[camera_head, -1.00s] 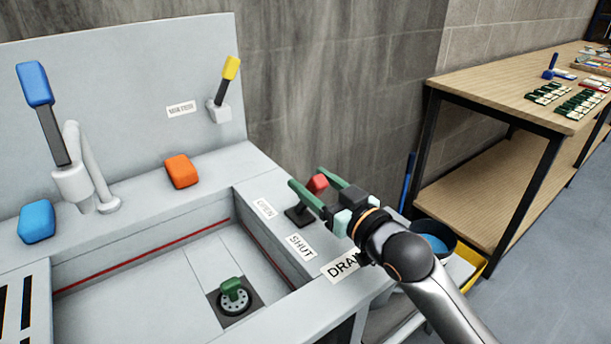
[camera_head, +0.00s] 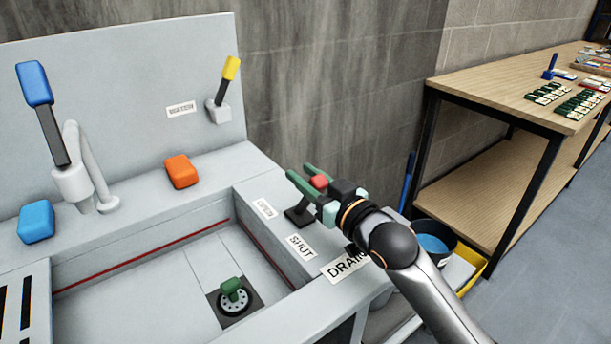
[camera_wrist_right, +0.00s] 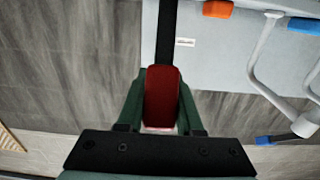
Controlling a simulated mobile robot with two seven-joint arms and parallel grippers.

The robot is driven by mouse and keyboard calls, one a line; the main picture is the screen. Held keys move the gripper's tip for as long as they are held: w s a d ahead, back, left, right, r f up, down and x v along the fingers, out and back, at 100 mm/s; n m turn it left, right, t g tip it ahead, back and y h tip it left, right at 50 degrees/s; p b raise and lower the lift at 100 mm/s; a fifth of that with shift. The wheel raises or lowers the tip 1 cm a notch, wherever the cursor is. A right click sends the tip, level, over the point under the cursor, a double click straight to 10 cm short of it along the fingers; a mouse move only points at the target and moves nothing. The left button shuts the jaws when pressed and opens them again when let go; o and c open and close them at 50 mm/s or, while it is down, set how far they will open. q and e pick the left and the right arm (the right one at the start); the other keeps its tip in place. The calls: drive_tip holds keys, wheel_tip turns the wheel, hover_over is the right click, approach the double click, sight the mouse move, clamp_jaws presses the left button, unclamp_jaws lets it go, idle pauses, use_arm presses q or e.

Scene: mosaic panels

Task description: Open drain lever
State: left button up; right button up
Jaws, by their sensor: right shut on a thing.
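The drain lever has a red knob (camera_head: 319,182) on a dark base (camera_head: 299,216), on the right rim of the sink beside the OPEN and SHUT labels. My right gripper (camera_head: 306,179) is shut on the red knob, with its green fingers on either side. In the right wrist view the red knob (camera_wrist_right: 161,97) sits between the green fingers. The green-topped drain (camera_head: 234,296) is in the basin floor. The DRAIN label (camera_head: 345,266) lies nearer on the rim, partly hidden by my right arm. My left gripper is not in view.
A blue-handled lever (camera_head: 36,85) and a yellow-handled lever (camera_head: 230,68) stand at the back of the sink. An orange block (camera_head: 181,171) and a blue block (camera_head: 36,222) rest on the ledge. A dark bucket (camera_head: 437,238) stands right of my arm.

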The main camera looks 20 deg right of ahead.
clamp_jaws()
idle(0.8)
